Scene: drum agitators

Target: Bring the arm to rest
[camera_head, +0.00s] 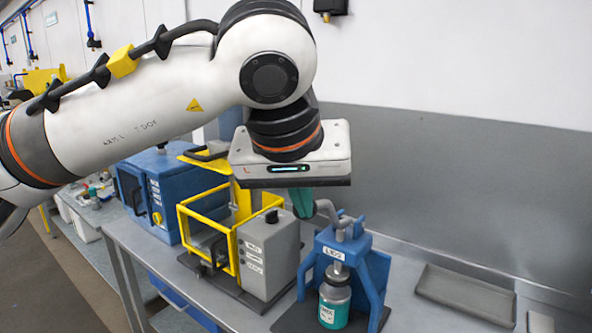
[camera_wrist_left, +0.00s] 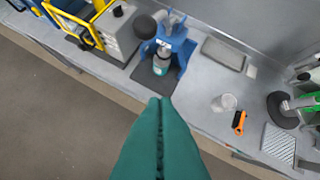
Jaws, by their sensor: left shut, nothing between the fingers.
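My left arm (camera_head: 120,125) reaches in from the left in the head view. Its gripper (camera_head: 302,203) points down, its teal fingers partly hidden behind the wrist housing. In the left wrist view the teal fingers (camera_wrist_left: 160,105) are pressed together with nothing between them. They are apart from the blue agitator stand (camera_head: 345,255), which holds a grey bottle with a teal label (camera_head: 334,300). The stand also shows in the left wrist view (camera_wrist_left: 178,42), beyond the fingertips. My right gripper is in neither view.
A yellow-framed grey machine (camera_head: 268,255) and a blue box machine (camera_head: 150,195) stand left of the stand. A grey tray (camera_head: 465,294) lies to its right. The left wrist view also shows a clear cup (camera_wrist_left: 225,103) and an orange-black tool (camera_wrist_left: 239,122) near the bench edge.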

